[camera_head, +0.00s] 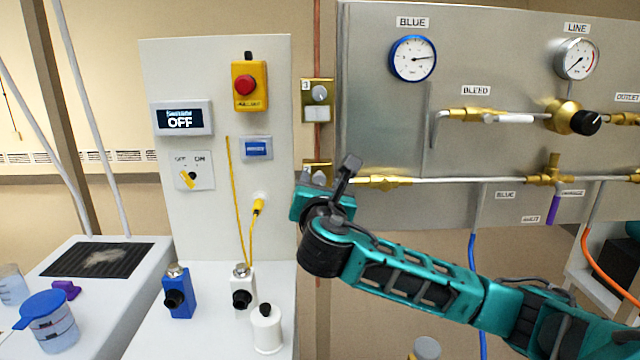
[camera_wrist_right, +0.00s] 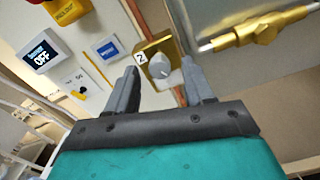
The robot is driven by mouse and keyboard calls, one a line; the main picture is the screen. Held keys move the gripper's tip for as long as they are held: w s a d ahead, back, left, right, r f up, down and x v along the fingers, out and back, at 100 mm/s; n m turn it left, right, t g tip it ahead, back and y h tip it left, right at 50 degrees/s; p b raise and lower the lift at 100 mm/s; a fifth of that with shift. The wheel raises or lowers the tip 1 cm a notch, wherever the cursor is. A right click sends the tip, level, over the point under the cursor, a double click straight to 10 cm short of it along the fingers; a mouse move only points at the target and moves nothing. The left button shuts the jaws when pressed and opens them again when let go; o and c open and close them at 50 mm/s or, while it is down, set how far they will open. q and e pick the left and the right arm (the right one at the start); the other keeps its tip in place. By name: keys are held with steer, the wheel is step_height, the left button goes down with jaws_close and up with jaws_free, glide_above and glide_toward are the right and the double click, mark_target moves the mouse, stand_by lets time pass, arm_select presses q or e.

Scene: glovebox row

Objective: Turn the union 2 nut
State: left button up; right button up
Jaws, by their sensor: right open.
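A brass plate marked 2 (camera_wrist_right: 146,52) with a grey round nut (camera_wrist_right: 159,66) shows between my right fingers in the right wrist view. In the head view the plate (camera_head: 316,167) is mostly hidden behind my right gripper (camera_head: 328,174). My right gripper is open and points at the plate; in the wrist view its fingers (camera_wrist_right: 160,72) stand on either side of the nut with nothing held. I cannot tell how deep the nut sits between the fingers. My left gripper is not in view.
A similar brass plate marked 3 (camera_head: 318,113) sits just above on the copper pipe (camera_head: 317,40). The steel gas panel (camera_head: 380,120) with brass fittings lies close on the right. A white board (camera_head: 215,80) with a red stop button (camera_head: 245,85) stands left.

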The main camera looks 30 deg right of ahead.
steer(key=shift+w+d, duration=0.2)
steer(key=shift+w, duration=0.2)
jaws_close()
steer(key=shift+m, duration=0.3)
steer(key=shift+m+p, duration=0.35)
steer(key=shift+m, duration=2.25)
jaws_free()
